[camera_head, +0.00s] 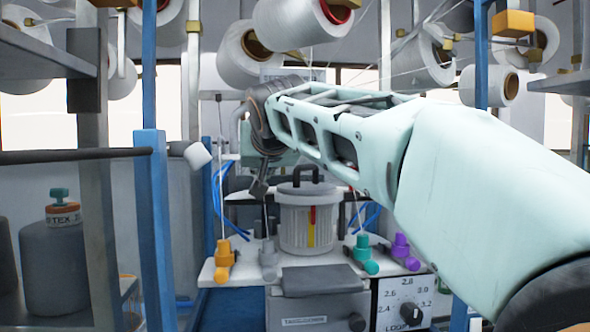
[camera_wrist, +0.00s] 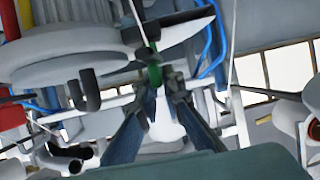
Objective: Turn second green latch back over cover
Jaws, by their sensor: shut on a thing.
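My gripper (camera_wrist: 163,88) is shut on a small green latch (camera_wrist: 154,73) in the wrist view. The two dark fingertips close around its lower part, and its upper end shows above them. A pale plate-like part with a dark edge (camera_wrist: 180,32) lies right behind the latch; I cannot tell whether it is the cover. In the head view my gripper (camera_head: 259,188) points down, just left of a ribbed white canister (camera_head: 297,226) with a dark handle on its lid. The held latch cannot be made out there.
Orange (camera_head: 223,260), teal (camera_head: 362,254) and purple (camera_head: 402,250) fittings stand on the white shelf below. A control box with a dial (camera_head: 408,308) is at the front. Blue posts (camera_head: 154,210) and yarn cones (camera_head: 298,22) crowd the sides and top. Thin threads run down near my gripper.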

